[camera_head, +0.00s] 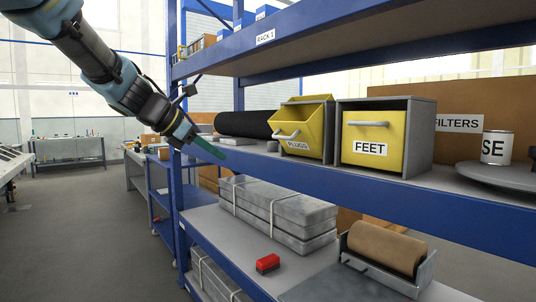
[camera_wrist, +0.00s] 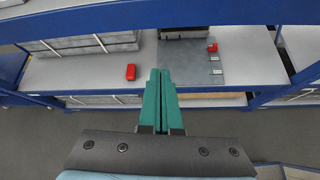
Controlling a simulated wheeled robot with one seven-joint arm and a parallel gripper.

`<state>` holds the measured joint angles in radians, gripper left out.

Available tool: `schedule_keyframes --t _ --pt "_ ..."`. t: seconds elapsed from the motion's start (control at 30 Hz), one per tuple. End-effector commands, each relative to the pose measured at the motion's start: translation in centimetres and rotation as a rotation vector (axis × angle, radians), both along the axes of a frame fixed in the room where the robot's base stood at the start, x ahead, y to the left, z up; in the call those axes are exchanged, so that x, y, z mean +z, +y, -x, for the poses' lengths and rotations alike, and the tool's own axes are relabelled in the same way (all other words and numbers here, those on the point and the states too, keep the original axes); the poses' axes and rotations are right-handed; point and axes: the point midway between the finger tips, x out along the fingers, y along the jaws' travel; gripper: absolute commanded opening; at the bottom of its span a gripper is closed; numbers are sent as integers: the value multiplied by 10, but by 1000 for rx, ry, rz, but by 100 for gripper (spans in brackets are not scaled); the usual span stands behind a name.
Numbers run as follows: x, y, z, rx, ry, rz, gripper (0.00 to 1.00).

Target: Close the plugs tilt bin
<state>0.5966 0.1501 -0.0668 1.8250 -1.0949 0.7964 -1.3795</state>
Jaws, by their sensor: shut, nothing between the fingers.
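The plugs tilt bin (camera_head: 299,136) is a yellow bin in a grey housing on the middle shelf of the blue rack. Its front is tilted outward at the top, so it stands open, with a grey handle and a PLUGS label on its face. My gripper (camera_head: 221,154) has green fingers pressed together, empty, in front of the shelf and left of the bin, apart from it. In the wrist view my gripper (camera_wrist: 160,73) points at the lower shelf, and the plugs bin is not in that view.
The closed yellow FEET bin (camera_head: 371,142) stands right of the plugs bin. A black roll (camera_head: 243,124) lies to its left. A FILTERS box (camera_head: 465,105) and a white can (camera_head: 497,147) are farther right. The blue upright (camera_head: 174,200) stands left. The lower shelf holds grey wrapped slabs (camera_head: 278,209) and a red block (camera_head: 267,263).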

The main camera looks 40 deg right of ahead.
Motion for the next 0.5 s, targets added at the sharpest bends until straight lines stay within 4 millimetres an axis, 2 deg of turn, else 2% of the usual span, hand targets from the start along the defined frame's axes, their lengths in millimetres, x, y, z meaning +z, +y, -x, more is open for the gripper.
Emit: schedule_keyframes --t 0.03,0.1,0.2,0.37,0.5 --pt "10 -17 8 9 57 47 0" --pt "25 -32 16 21 124 93 0" --pt "35 -44 22 29 172 123 0" --pt "29 -61 23 29 181 125 0" --pt "16 -86 25 30 181 123 0"
